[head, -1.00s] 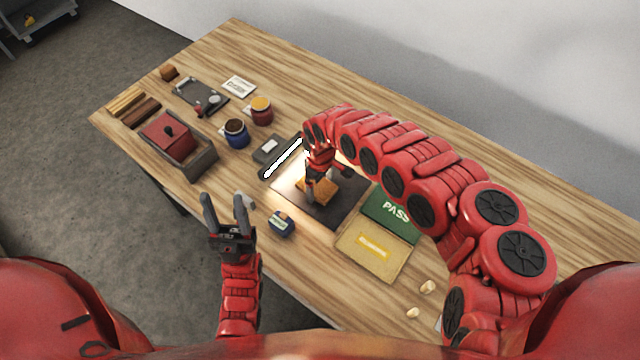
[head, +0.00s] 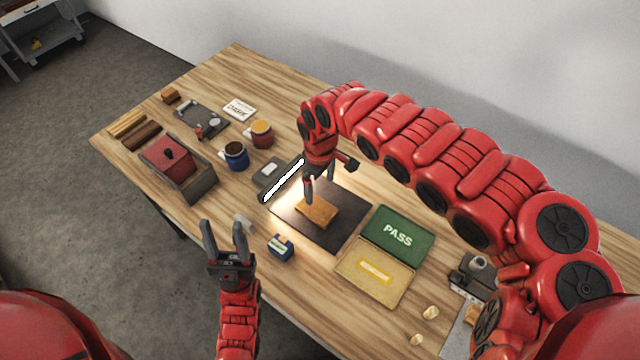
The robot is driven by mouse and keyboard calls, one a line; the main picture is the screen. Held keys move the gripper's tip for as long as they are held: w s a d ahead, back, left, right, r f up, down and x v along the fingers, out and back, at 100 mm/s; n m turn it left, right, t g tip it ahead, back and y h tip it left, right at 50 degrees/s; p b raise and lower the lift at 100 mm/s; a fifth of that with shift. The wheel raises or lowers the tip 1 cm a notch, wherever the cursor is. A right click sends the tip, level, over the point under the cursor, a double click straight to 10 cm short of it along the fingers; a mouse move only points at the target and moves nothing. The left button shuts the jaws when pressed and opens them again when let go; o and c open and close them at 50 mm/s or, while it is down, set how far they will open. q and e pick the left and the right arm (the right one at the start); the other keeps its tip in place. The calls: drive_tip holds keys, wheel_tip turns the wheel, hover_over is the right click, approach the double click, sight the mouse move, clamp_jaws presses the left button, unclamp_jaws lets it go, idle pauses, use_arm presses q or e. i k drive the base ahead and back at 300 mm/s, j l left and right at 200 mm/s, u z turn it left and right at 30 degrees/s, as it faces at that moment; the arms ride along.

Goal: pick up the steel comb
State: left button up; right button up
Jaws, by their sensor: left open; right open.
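I cannot make out the steel comb for certain in the head view. My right gripper (head: 330,182) is open above the dark mat (head: 345,225), its fingers apart and holding nothing visible. An orange-brown block (head: 316,211) lies on the mat just below it. My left gripper (head: 224,230) is open and empty, fingers pointing up the picture, near the table's front edge, left of a small blue labelled item (head: 281,246).
A bright light bar (head: 284,181) stands at the mat's left edge. A green PASS panel (head: 402,233) and a yellow panel (head: 373,272) lie right of it. Blue jar (head: 236,157), orange-topped jar (head: 261,134), red box (head: 168,163) and dark tray (head: 200,119) stand left.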

sight(248, 226)
drive_tip(key=k, duration=1)
